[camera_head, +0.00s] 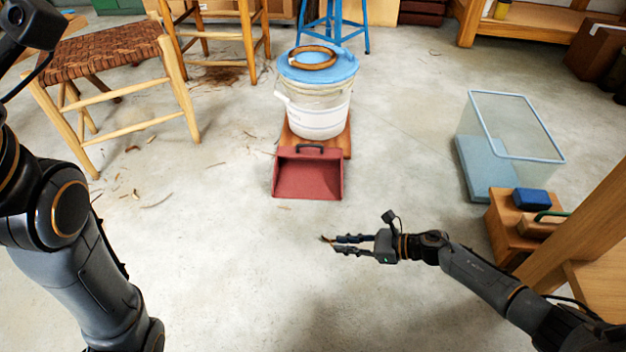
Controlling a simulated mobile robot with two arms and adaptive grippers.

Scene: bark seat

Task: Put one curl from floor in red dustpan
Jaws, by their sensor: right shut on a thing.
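The red dustpan (308,176) lies on the concrete floor at the middle, its open mouth facing me and its dark handle at the back. It looks empty. My right gripper (337,243) is below and a little right of the dustpan in the picture, apart from it. It is shut on a small brown curl (326,239) that shows at its fingertips. Other curls and shavings (157,201) lie scattered on the floor at left, near the stool. My left arm shows at the left edge; its gripper cannot be made out.
A white bucket (318,112) with a blue lid (297,68) stands on a wooden board behind the dustpan. A woven stool (110,50) stands at left. A clear bin (506,135) and wooden box (508,222) are at right. The floor before the dustpan is clear.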

